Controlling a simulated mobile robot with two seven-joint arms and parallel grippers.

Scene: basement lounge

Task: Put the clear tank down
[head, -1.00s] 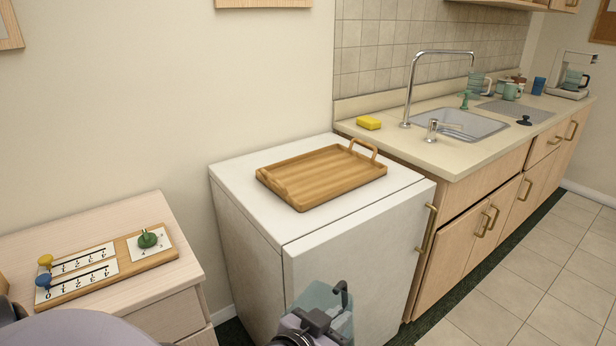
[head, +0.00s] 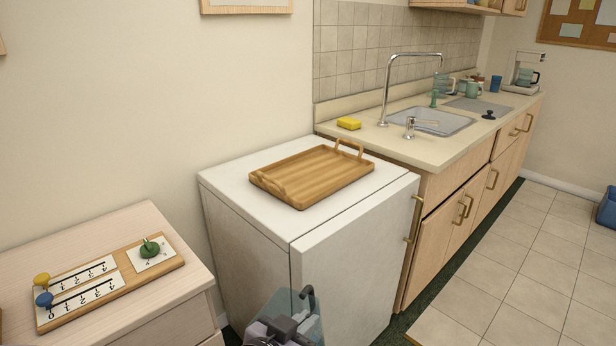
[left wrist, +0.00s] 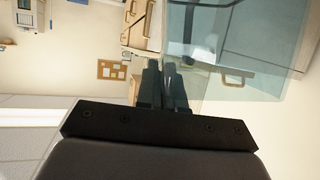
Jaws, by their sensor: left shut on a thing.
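The clear tank (head: 280,303) is a see-through, bluish container at the bottom of the head view, in front of the white cabinet (head: 345,265). A dark hooked piece shows at its top. My left gripper (head: 288,328) is shut on the tank and holds it in front of the cabinet; the tank's lower part is cut off by the picture edge. In the left wrist view, the dark fingers (left wrist: 164,84) are close together at the tank's edge, and its clear wall (left wrist: 215,45) spreads up and right. My right gripper is not in view.
A wooden tray (head: 312,177) with two handles lies on the white cabinet top. A low pale cabinet (head: 100,232) at left bears a board with sliders (head: 100,290). The counter (head: 420,150) at right has a sink, sponge and coffee maker (head: 522,76).

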